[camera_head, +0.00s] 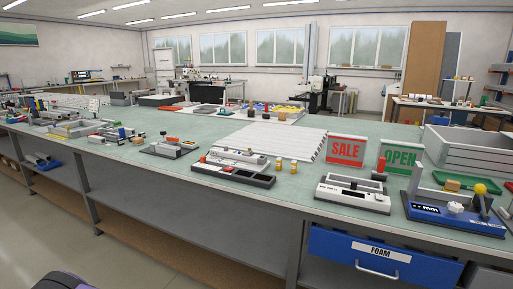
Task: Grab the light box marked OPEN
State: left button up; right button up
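The light box marked OPEN (399,157) is a green panel with dark lettering. Neither of my grippers is in view. At the bottom left edge a dark rounded shape shows, which I cannot identify.
The grey crate (470,155) stands right of the OPEN box. A blue device (452,215) and a white device (352,194) sit before the signs near the bench's front edge. A blue FOAM drawer (375,254) is below. A ribbed white panel (265,141) lies left of the signs.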

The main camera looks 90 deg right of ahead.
aim_at(401, 156)
jog(key=z, duration=4.4)
